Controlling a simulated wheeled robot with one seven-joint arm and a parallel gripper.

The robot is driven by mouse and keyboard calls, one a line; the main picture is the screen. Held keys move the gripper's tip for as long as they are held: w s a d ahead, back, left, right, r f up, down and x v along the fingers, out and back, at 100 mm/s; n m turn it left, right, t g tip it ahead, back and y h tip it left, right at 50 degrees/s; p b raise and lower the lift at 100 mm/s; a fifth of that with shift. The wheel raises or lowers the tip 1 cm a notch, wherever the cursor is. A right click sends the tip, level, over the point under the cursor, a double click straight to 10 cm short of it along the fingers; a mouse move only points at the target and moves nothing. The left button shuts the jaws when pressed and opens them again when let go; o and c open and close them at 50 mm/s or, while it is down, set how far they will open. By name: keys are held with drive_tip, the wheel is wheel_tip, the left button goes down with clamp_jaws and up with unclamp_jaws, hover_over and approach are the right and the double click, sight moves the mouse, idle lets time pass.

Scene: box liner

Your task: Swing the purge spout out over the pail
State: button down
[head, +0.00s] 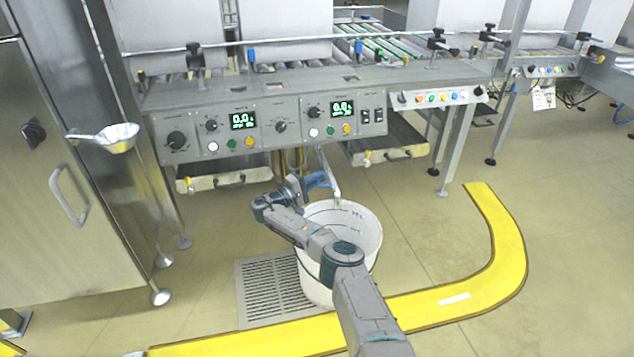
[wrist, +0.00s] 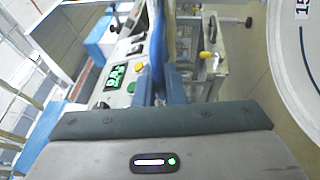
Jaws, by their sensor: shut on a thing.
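The purge spout (head: 331,172) is a thin grey metal pipe that comes down from under the control panel. Its lower end shows at the back rim of the white pail (head: 368,262) in the head view. My gripper (head: 322,180) has blue fingers and is shut on the spout, left of and above the pail. The pail (wrist: 300,60) also shows at the right edge of the wrist view. My arm covers part of the pail's front left.
The pail stands on the floor beside a floor grate (head: 268,290). Two drip trays (head: 225,178) with yellow-knobbed valves hang under the panel (head: 275,122). A steel cabinet (head: 60,190) with a scoop (head: 118,137) is at left. A yellow floor stripe (head: 500,250) curves round the right, with clear floor inside.

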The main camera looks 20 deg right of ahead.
drive_tip(key=shift+a+f, duration=0.1)
drive_tip(key=shift+a, duration=0.1)
drive_tip(key=c, duration=1.5)
unclamp_jaws()
drive_tip(key=shift+d, duration=0.15)
drive_tip(key=p+v, duration=0.3)
drive_tip(key=v, duration=1.1)
drive_tip(key=shift+d, duration=0.1)
